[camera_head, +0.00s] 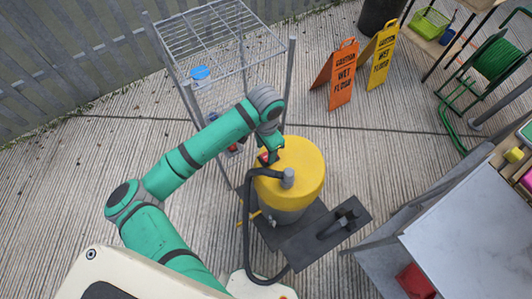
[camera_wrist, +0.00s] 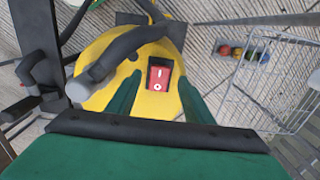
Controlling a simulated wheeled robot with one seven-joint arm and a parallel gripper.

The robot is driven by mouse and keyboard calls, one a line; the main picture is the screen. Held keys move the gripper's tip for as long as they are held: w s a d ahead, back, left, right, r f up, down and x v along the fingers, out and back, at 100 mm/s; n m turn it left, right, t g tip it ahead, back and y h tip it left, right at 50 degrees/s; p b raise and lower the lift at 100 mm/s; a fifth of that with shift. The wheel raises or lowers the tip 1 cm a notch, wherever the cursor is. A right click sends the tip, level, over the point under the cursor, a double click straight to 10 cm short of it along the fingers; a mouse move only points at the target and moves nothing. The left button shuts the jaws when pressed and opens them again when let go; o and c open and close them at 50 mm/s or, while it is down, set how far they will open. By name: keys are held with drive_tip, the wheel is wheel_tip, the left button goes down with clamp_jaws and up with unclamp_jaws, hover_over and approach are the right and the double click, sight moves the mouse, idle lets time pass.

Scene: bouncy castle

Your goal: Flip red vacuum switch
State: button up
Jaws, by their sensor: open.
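The yellow vacuum (camera_head: 303,174) stands on the paved ground in the middle of the head view, with a black hose fixed to its top. Its red rocker switch (camera_wrist: 159,75), marked with a line and a circle, shows on the yellow lid in the wrist view. My gripper (camera_head: 268,157) is at the left side of the lid in the head view. In the wrist view, my gripper (camera_wrist: 156,90) has its two green fingers apart, one on each side of the switch. The fingers hold nothing. I cannot tell whether the fingertips touch the lid.
A wire rack (camera_head: 222,45) stands behind my arm, also seen in the wrist view (camera_wrist: 275,75). The black hose (camera_wrist: 125,45) passes close to the switch. Wet floor signs (camera_head: 343,75) stand farther back. A grey table (camera_head: 470,240) is at right.

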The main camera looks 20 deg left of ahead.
sight(266, 157)
drive_tip(key=shift+f, duration=1.7)
drive_tip(key=c, duration=1)
drive_tip(key=shift+c, duration=0.2)
drive_tip(key=shift+s+t+h, duration=0.15)
drive_tip(key=shift+t+h, duration=0.25)
drive_tip(key=shift+t, duration=0.1)
drive_tip(key=o, duration=1)
drive_tip(key=shift+o, duration=0.2)
drive_tip(key=shift+a, duration=0.1)
